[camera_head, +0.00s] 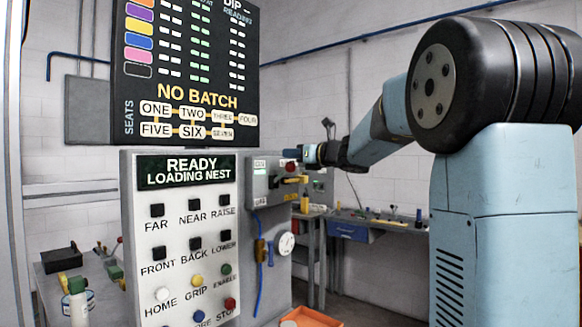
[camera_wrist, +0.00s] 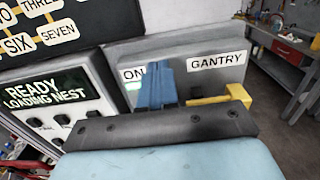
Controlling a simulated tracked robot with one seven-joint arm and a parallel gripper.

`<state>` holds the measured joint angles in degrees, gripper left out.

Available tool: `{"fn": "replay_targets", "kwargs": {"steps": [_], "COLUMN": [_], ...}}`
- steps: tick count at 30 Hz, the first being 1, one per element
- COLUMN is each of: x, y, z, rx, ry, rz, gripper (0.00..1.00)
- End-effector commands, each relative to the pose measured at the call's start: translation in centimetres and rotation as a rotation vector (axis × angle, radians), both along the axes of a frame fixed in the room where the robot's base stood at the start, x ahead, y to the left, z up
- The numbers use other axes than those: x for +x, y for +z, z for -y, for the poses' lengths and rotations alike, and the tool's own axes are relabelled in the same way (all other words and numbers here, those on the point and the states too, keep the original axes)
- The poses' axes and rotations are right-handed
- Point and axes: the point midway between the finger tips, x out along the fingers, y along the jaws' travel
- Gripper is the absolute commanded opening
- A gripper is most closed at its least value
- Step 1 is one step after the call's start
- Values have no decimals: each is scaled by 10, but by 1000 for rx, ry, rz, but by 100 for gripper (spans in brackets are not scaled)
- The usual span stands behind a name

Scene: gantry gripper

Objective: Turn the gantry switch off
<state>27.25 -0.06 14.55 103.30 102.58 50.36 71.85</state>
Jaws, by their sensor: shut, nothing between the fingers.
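The gantry switch box (camera_wrist: 204,77) is a grey box with a GANTRY label and an ON label (camera_wrist: 133,74). A green light shows below the ON label. A yellow handle (camera_wrist: 226,97) sticks out to the right of my fingers; my gripper body hides part of it. In the head view the box (camera_head: 259,186) stands behind the control panel, with the yellow handle (camera_head: 296,180) on its right. My gripper (camera_wrist: 157,66) is shut and empty, its blue fingers pointing at the box front. I cannot tell whether they touch it. It also shows in the head view (camera_head: 304,153).
A control panel (camera_head: 187,268) with several buttons reads READY LOADING NEST. A black batch board (camera_head: 190,75) hangs above it. A workbench (camera_head: 385,223) stands at the back right. An orange tray (camera_head: 312,318) lies low in front.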

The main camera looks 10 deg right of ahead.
Motion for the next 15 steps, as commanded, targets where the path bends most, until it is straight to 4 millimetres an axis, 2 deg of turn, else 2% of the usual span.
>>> {"fn": "replay_targets", "kwargs": {"steps": [10, 15], "x": [0, 0], "y": [0, -7], "z": [0, 0], "rx": [0, 2], "ry": [0, 1], "rz": [0, -1], "gripper": [0, 0]}}
